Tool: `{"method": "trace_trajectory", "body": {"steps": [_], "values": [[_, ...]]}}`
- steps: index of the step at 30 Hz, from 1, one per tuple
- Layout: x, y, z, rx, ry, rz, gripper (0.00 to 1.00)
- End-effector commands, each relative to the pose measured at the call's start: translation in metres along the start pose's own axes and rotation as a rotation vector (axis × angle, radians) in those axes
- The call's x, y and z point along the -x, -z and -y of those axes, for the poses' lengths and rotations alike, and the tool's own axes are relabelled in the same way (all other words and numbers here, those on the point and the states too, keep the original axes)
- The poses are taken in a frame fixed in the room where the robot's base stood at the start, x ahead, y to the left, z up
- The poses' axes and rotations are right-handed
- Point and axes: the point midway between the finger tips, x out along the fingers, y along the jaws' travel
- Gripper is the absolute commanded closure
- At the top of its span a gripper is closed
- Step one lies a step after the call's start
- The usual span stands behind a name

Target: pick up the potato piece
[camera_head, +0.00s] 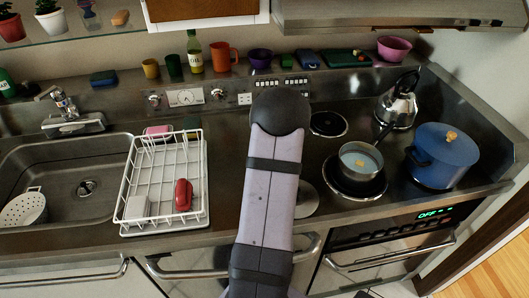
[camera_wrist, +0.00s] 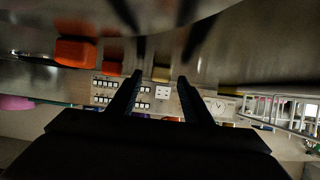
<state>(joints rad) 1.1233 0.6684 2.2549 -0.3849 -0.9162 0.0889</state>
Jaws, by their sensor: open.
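A small yellow piece (camera_head: 360,162), which looks like the potato piece, is in the pale contents of the saucepan (camera_head: 343,172) on the front coil in the head view. A similar yellow lump (camera_head: 451,135) shows on top of the blue pot (camera_head: 446,160); I cannot tell whether it is food or a lid knob. My gripper (camera_wrist: 160,77) is open in the wrist view, its two dark fingers apart with nothing clearly held. The head view hides it behind my arm. I cannot make out the potato piece in the wrist view.
A kettle (camera_head: 397,103) stands behind the blue pot. The saucepan's dark handle points up and right. A white dish rack (camera_head: 137,186) with a red item (camera_head: 183,194) stands left of my arm, beside the sink (camera_head: 88,205). Cups and bowls line the back ledge.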

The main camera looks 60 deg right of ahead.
Motion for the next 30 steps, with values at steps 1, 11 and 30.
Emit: {"method": "trace_trajectory", "body": {"steps": [1,11,30], "values": [[0.0,0.0,0.0,0.0,0.0,0.0,0.55],[0.0,0.0,0.0,0.0,0.0,0.0,0.98],[0.006,0.014,0.0,0.001,0.0,-0.004,0.98]]}}
